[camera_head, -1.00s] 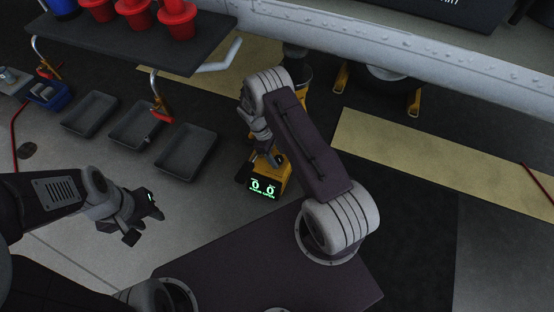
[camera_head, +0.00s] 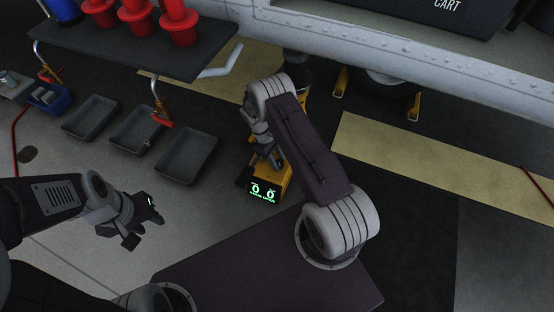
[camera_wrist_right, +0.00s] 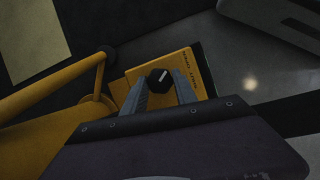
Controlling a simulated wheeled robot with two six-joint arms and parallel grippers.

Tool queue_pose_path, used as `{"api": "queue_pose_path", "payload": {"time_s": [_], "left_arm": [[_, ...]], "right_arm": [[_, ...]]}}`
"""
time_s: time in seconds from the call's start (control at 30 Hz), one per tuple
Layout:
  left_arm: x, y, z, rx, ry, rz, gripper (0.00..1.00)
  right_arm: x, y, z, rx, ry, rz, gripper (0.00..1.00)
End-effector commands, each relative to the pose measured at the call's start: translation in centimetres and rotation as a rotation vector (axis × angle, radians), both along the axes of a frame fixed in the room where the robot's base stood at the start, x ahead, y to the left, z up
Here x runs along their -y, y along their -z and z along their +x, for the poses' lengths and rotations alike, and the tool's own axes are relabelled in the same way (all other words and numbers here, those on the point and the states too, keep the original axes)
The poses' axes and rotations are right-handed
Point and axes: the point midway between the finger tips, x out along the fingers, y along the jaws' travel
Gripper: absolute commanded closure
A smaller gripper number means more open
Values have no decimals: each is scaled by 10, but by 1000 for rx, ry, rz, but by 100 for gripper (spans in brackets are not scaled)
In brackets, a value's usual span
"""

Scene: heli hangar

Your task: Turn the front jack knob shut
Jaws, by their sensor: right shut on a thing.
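The front jack is a yellow unit (camera_head: 271,185) with a lit green display facing me, low in the middle of the head view. In the right wrist view its yellow top plate (camera_wrist_right: 198,70) carries a black knob (camera_wrist_right: 158,77) with a white pointer line tilted to the upper right. My right gripper (camera_wrist_right: 160,87) is shut on the knob, one finger on each side of it. In the head view the right gripper (camera_head: 271,156) is at the jack's top, and the knob is hidden there. My left gripper (camera_head: 143,220) is open and empty over the floor at the left.
A dark shelf (camera_head: 120,45) with red containers stands at the upper left. Grey trays (camera_head: 187,156) and a blue bin (camera_head: 52,99) are on the floor below. A yellow bar (camera_wrist_right: 45,95) runs beside the jack. The floor around my left gripper is clear.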

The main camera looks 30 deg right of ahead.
Motion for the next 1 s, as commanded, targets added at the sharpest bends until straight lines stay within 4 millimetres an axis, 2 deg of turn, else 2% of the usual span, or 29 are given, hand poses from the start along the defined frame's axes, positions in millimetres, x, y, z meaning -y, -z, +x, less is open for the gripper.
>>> {"api": "queue_pose_path", "payload": {"time_s": [1.0], "left_arm": [[0, -23, 0, 0, 0, 0, 64]], "right_arm": [[5, -2, -2, -6, 953, 2, 100]]}}
